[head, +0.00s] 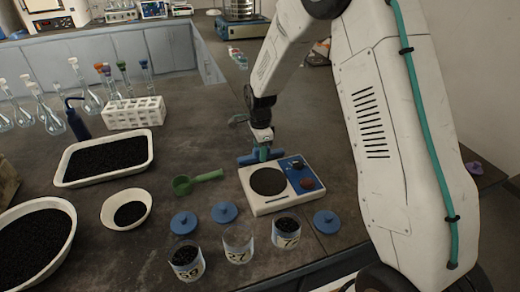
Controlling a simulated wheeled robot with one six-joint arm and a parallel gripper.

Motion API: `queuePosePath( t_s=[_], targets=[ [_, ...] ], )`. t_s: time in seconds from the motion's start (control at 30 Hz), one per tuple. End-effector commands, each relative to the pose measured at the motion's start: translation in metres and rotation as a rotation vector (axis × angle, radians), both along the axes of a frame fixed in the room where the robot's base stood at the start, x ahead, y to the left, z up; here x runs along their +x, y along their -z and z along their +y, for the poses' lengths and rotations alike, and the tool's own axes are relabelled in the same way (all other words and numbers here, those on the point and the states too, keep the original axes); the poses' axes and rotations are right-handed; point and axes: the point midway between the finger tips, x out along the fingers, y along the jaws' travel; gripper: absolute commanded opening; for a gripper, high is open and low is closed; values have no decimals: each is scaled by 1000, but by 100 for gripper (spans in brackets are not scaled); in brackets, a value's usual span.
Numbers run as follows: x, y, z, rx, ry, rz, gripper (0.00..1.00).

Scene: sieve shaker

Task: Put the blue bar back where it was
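The blue bar (247,159) lies roughly level just behind the white scale. My gripper (263,151) points down at the bar's middle, and its teal fingertip overlaps the bar. The far finger is hidden, so I cannot tell whether the fingers are closed on the bar or around it. I also cannot tell whether the bar rests on the bench or hangs just above it. The sieve shaker (241,28), with a metal sieve stack on a blue base, stands at the back, partly cut off by the top edge.
The white scale (258,204) is close in front of the gripper. Several labelled jars (238,245) and blue lids (225,212) stand nearer. A green scoop (198,181), a tube rack (133,113) and trays of black grains (107,157) are to the left. The bench behind the gripper is mostly clear.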

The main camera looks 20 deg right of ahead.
Motion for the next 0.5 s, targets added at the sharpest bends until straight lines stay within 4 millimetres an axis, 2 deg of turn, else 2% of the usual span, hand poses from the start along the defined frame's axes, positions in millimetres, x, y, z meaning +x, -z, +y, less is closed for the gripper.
queuePosePath(
  t_s=[0.33,0.5],
  targets=[
    [0,-3,0,0,0,-2,45],
    [1,-26,0,0,0,-5,45]
  ],
)
